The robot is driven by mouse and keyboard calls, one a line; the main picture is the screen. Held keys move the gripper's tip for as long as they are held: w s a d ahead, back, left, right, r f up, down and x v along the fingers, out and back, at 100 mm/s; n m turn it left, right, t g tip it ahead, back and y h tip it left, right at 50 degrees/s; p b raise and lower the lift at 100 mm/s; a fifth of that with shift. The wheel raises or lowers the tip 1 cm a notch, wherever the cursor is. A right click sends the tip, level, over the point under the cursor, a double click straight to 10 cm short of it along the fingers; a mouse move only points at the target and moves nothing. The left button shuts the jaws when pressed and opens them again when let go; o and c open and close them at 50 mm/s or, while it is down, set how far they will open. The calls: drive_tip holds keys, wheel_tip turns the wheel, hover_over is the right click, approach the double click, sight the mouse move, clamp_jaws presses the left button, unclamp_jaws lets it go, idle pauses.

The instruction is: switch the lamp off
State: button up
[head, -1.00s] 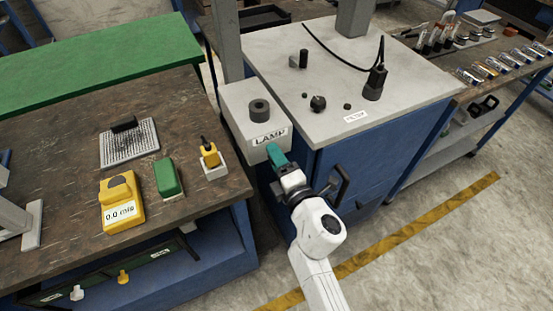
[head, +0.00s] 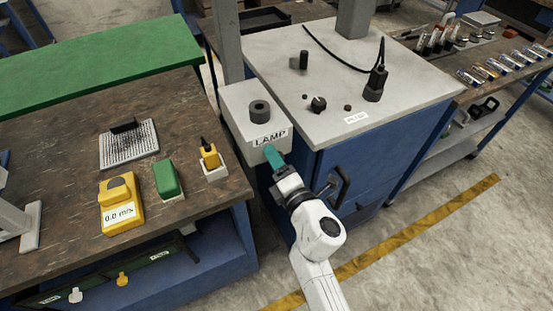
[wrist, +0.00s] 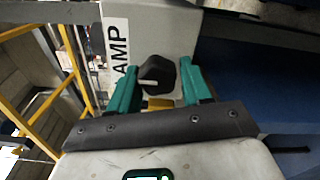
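The lamp housing (head: 240,117) is a grey box with a "LAMP" label (head: 270,138) on its front; part of the label shows in the wrist view (wrist: 117,60). A black lamp knob (wrist: 157,74) with a white pointer mark is on the labelled face in the wrist view; my gripper hides it in the head view. My gripper (head: 271,153) reaches the lower front of the housing. In the wrist view its teal fingers (wrist: 158,84) lie on both sides of the knob, and the knob fills the gap between them.
The housing joins a grey-topped blue cabinet (head: 384,72) with a door handle (head: 340,187) close to my wrist. A black dial (head: 318,104) and a "FILTER" label (head: 356,118) are on top. A workbench (head: 60,170) with a yellow meter (head: 121,203) stands left.

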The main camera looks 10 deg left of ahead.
drive_tip(key=shift+o, duration=1.3)
drive_tip(key=shift+w+r, duration=0.1)
drive_tip(key=shift+d, duration=0.1)
drive_tip(key=p+v, duration=0.2)
drive_tip(key=v, duration=0.8)
drive_tip(key=shift+s+d, duration=0.25)
drive_tip(key=shift+s, duration=0.1)
